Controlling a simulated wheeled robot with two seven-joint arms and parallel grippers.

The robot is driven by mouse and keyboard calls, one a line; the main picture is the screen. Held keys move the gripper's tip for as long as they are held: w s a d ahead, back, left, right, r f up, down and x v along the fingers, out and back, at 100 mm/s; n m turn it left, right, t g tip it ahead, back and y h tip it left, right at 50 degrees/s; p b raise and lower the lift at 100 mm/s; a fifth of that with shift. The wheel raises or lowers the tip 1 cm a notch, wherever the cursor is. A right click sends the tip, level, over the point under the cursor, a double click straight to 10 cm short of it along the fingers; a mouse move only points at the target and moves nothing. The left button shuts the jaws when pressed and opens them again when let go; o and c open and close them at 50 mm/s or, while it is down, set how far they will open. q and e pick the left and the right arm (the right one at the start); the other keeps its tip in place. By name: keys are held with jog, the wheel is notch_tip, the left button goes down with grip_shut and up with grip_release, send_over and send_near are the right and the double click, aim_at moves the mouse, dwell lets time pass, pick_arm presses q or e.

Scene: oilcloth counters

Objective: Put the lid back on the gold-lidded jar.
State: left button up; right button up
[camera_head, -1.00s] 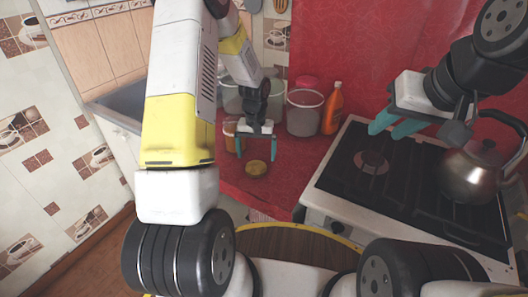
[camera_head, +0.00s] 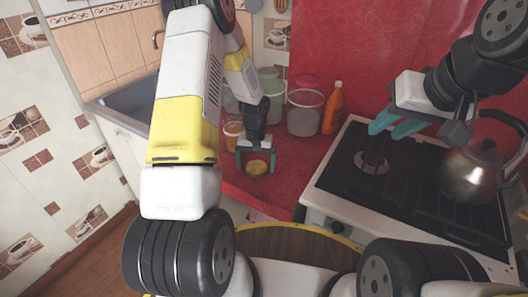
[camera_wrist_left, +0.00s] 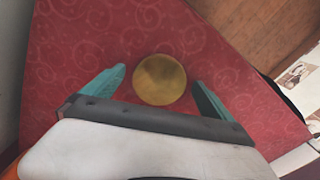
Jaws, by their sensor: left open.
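The round gold lid (camera_head: 257,168) lies flat on the red counter, near its front. My left gripper (camera_head: 256,164) is open, with its teal fingers on either side of the lid. In the left wrist view the lid (camera_wrist_left: 160,80) sits between the spread fingers, with a gap on both sides. A small amber jar (camera_head: 233,129) stands behind and left of the gripper, partly hidden by my left arm; I cannot tell for certain that it is the lid's jar. My right gripper (camera_head: 397,123) is open and empty above the stove.
Several clear containers, one with a pink lid (camera_head: 305,108), stand at the back beside an orange bottle (camera_head: 332,108). The stove (camera_head: 400,185) with a steel kettle (camera_head: 470,172) is at right. A sink (camera_head: 125,105) is at left. Red counter (camera_wrist_left: 80,40) around the lid is clear.

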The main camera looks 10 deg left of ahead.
aim_at(256, 167)
pick_arm(q)
jog(key=c, duration=1.4)
jog(key=shift+r, duration=0.1)
jog(key=shift+r, duration=0.6)
notch_tip(256, 167, up, 2)
jog(key=shift+r, duration=0.2)
jog(key=s+a+r, duration=0.1)
jog(key=s, duration=1.5)
jog(key=shift+a, duration=0.4)
jog(key=shift+r, duration=0.1)
